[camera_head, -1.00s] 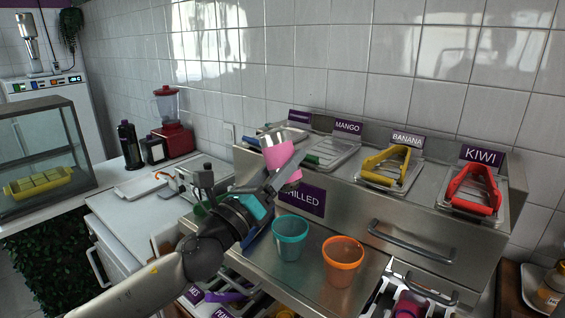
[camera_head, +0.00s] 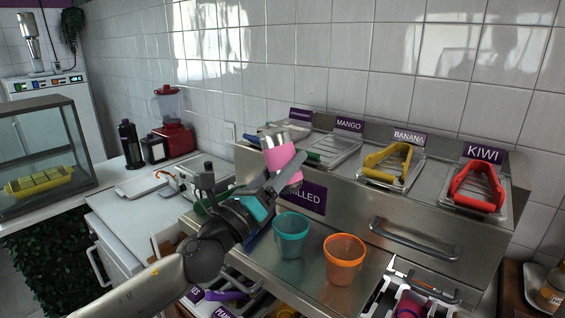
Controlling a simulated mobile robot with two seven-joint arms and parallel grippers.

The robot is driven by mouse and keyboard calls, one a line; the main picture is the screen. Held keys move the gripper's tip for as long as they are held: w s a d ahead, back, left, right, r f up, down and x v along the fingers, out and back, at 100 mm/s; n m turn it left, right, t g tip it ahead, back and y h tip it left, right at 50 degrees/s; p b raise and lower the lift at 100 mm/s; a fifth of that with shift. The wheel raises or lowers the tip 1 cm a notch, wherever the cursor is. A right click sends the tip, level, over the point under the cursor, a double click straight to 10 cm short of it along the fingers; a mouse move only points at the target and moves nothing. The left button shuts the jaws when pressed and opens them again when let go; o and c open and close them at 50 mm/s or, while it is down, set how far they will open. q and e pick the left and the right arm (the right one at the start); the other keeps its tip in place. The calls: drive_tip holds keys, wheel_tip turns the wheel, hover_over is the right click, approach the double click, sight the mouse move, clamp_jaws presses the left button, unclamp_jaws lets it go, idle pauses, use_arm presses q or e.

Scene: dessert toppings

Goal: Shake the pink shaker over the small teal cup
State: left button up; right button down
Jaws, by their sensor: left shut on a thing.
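The pink shaker (camera_head: 279,156) has a grey metal top and is tilted, with its top toward the upper left. My left gripper (camera_head: 283,179) is shut on it and holds it in the air, above and slightly left of the small teal cup. The teal cup (camera_head: 291,238) stands upright on the steel counter (camera_head: 318,268), open at the top. I cannot tell whether anything is inside the cup. The gripper fingers hide part of the shaker's lower end. My right gripper does not show.
An orange cup (camera_head: 344,262) stands close to the right of the teal cup. Behind is a steel topping station with a yellow-handled banana lid (camera_head: 388,164) and a red-handled kiwi lid (camera_head: 477,188). A red blender (camera_head: 172,135) stands at the back left.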

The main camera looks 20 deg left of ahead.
sight(283, 132)
use_arm(q)
drive_tip(key=shift+r+p, duration=3.5)
drive_tip(key=shift+r, duration=0.2)
drive_tip(key=shift+f, duration=0.1)
wheel_tip(283, 132, down, 8)
drive_tip(key=b, duration=0.7)
drive_tip(key=shift+f+b, duration=0.1)
drive_tip(key=shift+b, duration=0.3)
drive_tip(key=shift+r, duration=0.2)
wheel_tip(283, 132, up, 8)
drive_tip(key=p, duration=0.8)
drive_tip(key=shift+f, duration=0.1)
